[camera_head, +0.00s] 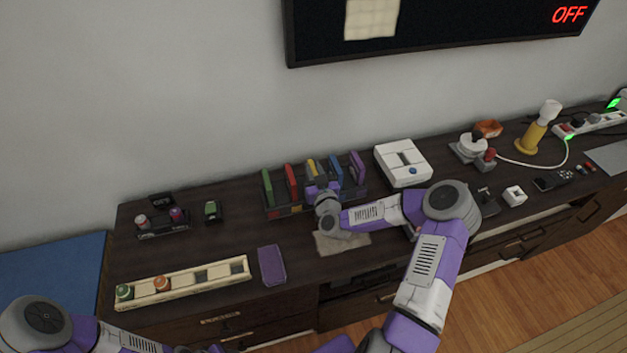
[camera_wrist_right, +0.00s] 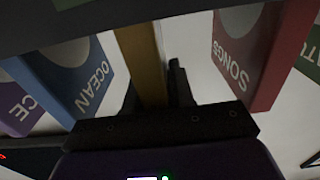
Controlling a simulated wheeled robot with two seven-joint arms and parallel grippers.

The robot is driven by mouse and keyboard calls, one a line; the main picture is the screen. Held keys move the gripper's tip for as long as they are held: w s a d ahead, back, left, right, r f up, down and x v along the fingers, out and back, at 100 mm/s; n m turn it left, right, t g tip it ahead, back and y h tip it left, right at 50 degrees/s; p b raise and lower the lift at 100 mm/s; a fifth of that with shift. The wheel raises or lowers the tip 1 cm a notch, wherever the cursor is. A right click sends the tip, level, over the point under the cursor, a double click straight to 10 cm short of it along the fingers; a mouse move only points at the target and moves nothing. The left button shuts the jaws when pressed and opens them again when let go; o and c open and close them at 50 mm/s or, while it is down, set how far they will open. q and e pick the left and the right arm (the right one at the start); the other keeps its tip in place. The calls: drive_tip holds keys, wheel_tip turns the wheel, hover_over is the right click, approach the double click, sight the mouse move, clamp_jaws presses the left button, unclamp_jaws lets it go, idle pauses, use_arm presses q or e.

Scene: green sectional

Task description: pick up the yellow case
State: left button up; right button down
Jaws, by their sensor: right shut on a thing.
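The yellow case (camera_head: 312,166) stands upright in the dark rack (camera_head: 283,211) on the dark cabinet, between the red case (camera_head: 291,182) and the blue case (camera_head: 336,170). My right gripper (camera_head: 315,182) reaches over the rack and is shut on the yellow case. In the right wrist view the yellow case (camera_wrist_right: 142,62) shows edge-on at the gripper's fingers. The blue case marked OCEAN (camera_wrist_right: 68,82) and the red case marked SONGS (camera_wrist_right: 255,60) stand on either side. Parts of my left arm show at the lower left, but its gripper is not visible.
A green case (camera_head: 267,188) and a purple case (camera_head: 357,168) are at the rack's ends. A white box (camera_head: 403,163) stands to the right. A purple flat object (camera_head: 271,265) and a long cream tray (camera_head: 185,283) lie at front left. The wall is close behind.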

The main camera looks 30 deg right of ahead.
wheel_tip(320, 180, up, 10)
drive_tip(key=p, duration=0.3)
drive_tip(key=shift+a, duration=0.1)
idle(0.3)
